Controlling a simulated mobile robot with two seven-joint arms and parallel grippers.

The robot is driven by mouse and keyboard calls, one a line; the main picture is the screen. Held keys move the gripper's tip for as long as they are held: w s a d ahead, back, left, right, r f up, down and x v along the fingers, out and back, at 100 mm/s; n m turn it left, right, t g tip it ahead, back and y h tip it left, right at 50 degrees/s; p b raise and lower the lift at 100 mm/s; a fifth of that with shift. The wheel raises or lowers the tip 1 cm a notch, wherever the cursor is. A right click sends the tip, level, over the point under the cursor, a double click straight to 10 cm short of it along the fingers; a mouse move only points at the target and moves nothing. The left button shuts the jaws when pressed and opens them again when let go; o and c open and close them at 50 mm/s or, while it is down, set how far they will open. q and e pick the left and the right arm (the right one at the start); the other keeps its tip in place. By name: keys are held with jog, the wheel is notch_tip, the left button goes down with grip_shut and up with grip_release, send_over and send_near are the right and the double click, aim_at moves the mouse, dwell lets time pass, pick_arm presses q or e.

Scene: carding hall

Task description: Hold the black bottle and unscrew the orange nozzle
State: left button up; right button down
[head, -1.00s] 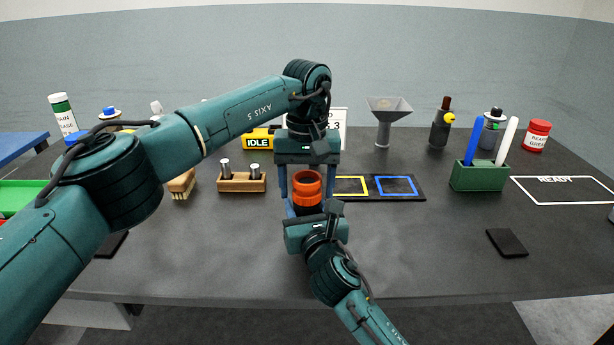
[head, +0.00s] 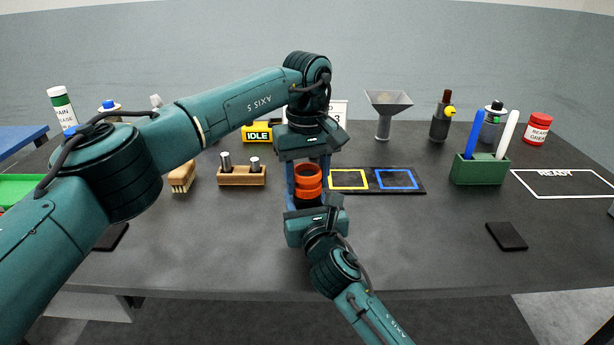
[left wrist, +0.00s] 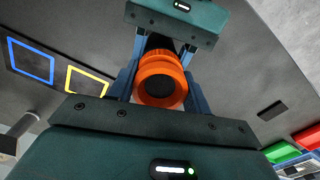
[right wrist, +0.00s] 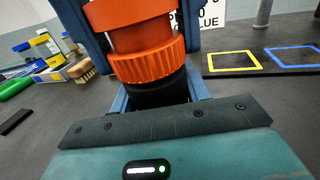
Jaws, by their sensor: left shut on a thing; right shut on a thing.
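The orange nozzle (head: 309,185) stands upright at the middle of the head view, its dark opening facing up. My left gripper (head: 307,176) comes from behind and is shut on the nozzle, a blue finger on each side. The left wrist view shows the nozzle (left wrist: 161,80) between the fingers. The black bottle (right wrist: 157,92) shows below the nozzle's ribbed collar in the right wrist view. My right gripper (head: 312,208) is shut on the bottle from the front. Most of the bottle is hidden by the grippers. I cannot tell whether the thread still joins nozzle and bottle.
A green pen holder (head: 479,168) stands right. The front right table is mostly clear.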

pick_arm(q)
jog(key=n, duration=1.5)
jog(key=shift+n, duration=0.4)
jog(key=n, duration=1.3)
jog(key=shift+r, duration=0.1)
jog(key=n, duration=0.6)
jog(key=shift+n, duration=0.3)
jog(key=n, duration=0.8)
jog(key=shift+n, duration=0.3)
jog(key=n, duration=0.6)
jog(key=shift+r, duration=0.2)
jog(key=shift+r, duration=0.95)
